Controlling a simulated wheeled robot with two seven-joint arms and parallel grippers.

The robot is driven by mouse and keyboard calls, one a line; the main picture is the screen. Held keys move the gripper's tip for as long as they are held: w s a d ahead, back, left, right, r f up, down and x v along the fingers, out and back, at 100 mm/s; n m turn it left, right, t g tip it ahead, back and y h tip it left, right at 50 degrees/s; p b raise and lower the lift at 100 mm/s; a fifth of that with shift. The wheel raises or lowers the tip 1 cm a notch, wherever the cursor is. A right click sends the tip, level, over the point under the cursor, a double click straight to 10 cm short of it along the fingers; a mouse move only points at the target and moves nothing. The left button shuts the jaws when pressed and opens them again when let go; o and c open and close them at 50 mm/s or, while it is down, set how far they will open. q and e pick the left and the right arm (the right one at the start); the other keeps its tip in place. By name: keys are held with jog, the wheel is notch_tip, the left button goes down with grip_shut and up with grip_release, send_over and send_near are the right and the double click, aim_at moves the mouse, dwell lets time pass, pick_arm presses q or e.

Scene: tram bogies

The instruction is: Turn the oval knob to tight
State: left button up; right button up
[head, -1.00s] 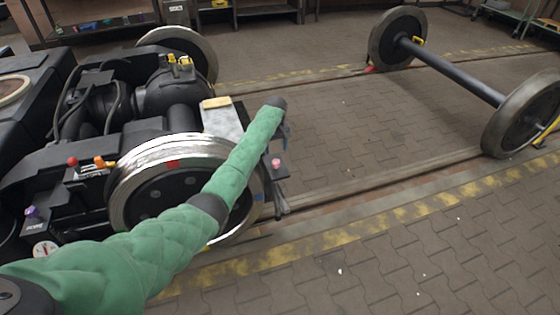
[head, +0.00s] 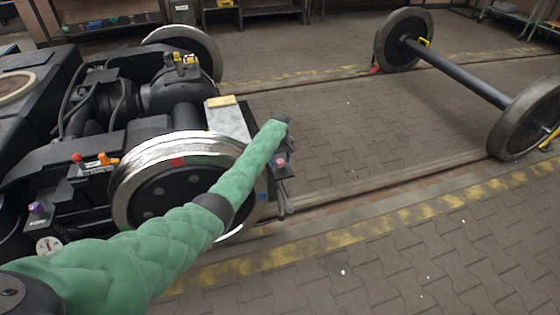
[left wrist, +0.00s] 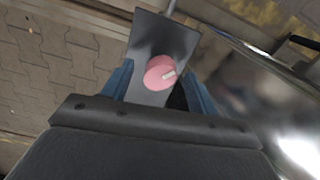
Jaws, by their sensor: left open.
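The oval knob is pink with a white mark and sits on a grey plate (left wrist: 162,35); it shows in the left wrist view (left wrist: 158,74) and at the bogie's near right end in the head view (head: 281,163). My left gripper (left wrist: 160,70) is open, with one blue finger on each side of the knob. I cannot tell whether the fingers touch it. In the head view my green left arm reaches over the wheel, and its end hides most of the gripper. What the white mark points to is not readable. My right gripper is not in view.
A shiny bogie wheel (head: 180,185) stands just left of the knob. Red (head: 77,158), orange (head: 104,159) and purple (head: 37,208) handles and a dial gauge (head: 48,245) are further left. A loose wheelset (head: 460,75) stands at the right. Paved floor between is clear.

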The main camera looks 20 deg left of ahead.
pick_arm(q)
jog(key=shift+f, duration=0.1)
jog(key=c, duration=1)
